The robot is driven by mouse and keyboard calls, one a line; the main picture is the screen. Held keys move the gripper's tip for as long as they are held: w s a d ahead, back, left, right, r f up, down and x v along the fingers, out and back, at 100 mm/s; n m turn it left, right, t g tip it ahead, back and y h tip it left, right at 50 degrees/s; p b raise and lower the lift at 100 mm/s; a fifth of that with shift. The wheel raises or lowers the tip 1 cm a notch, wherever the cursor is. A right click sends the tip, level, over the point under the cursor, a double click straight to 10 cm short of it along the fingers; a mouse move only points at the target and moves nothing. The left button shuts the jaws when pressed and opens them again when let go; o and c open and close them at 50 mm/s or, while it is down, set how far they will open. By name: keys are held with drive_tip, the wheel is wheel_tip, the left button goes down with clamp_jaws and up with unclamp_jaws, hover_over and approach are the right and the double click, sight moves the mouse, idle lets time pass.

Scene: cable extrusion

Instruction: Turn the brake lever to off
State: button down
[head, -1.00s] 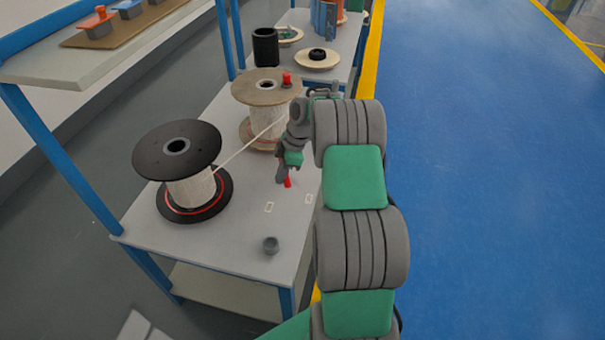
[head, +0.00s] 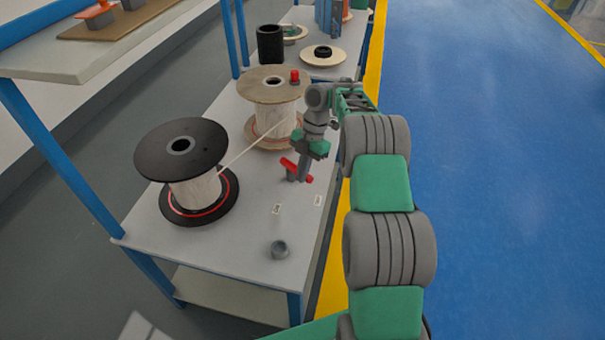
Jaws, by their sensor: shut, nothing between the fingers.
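The red brake lever (head: 289,165) sits on a small grey base on the grey table top (head: 245,225), in front of the wooden spool. Its bar slants from upper left to lower right, with a red end showing at the lower right. My gripper (head: 303,180) points down at the lever, is shut with nothing held, and hides the middle of the bar. It is at or very close to the lever; I cannot tell whether they touch. Two small pale labels (head: 277,209) lie on the table in front; their text is too small to read.
A black spool (head: 181,150) and a wooden spool (head: 273,85) stand to the left and behind, with a pale cable (head: 240,157) stretched between them. A red button (head: 295,76) shows near the wooden spool. A small grey cup (head: 279,249) is near the front edge. The front table top is mostly clear.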

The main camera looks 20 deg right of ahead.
drive_tip(key=shift+d, duration=0.1)
idle(0.4)
drive_tip(key=shift+s+a+f+b, duration=0.2)
drive_tip(key=shift+a+b, duration=0.2)
drive_tip(key=shift+b, duration=0.35)
drive_tip(key=a, duration=0.1)
drive_tip(key=s+a+b, duration=0.1)
drive_tip(key=a+b, duration=0.1)
drive_tip(key=shift+s+f, duration=0.1)
drive_tip(key=shift+s, duration=0.2)
drive_tip(key=p+v, duration=0.9)
drive_tip(key=v, duration=0.1)
drive_tip(key=shift+r, duration=0.35)
drive_tip(key=shift+d+f, duration=0.1)
drive_tip(key=shift+d, duration=0.05)
